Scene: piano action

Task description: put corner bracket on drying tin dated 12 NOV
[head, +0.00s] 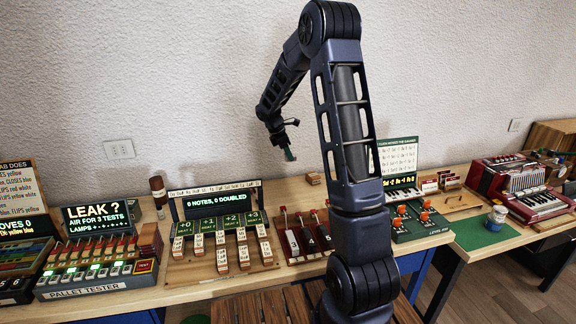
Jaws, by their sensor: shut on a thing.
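My gripper (284,138) hangs in the air above the back of the workbench, left of my arm's column. It is shut on a small dark green thing (289,155), which points down. It is too small to tell whether this is the corner bracket. I cannot make out a tin dated 12 NOV. A small white and blue container (497,218) stands on the right table, far from my gripper, and any date on it is unreadable.
The bench holds a pallet tester (95,262), a "0 notes, 0 doubled" rack (222,235), a red lever unit (305,236) and a green box with orange knobs (420,218). A red accordion (522,188) lies at right. Small wooden blocks (313,178) sit near the wall.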

